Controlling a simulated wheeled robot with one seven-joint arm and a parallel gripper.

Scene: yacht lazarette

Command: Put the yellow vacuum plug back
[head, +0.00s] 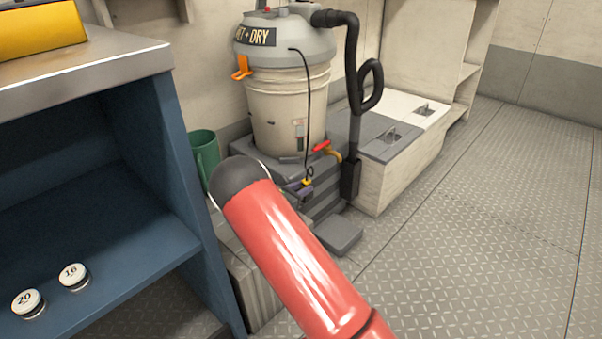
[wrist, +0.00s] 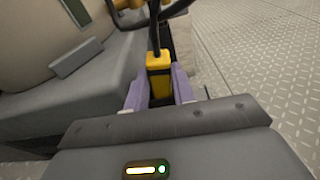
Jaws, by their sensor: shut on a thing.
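The yellow vacuum plug (wrist: 158,72) is between the purple fingers of my gripper (wrist: 159,92), which is shut on it. Its black cord rises from its far end in the wrist view. In the head view the plug (head: 307,182) is a small yellow spot at the end of the cord hanging from the wet and dry vacuum (head: 288,105). My gripper (head: 298,190) is low in front of the vacuum's stand there, partly hidden by my red arm. No socket can be made out in either view.
A red-handled valve (head: 321,147) is just above the gripper. The vacuum's black hose (head: 352,100) hangs to the right. A green container (head: 205,150) stands left, beside a blue shelf unit (head: 185,160) with two round jars. The metal floor (head: 480,230) at right is clear.

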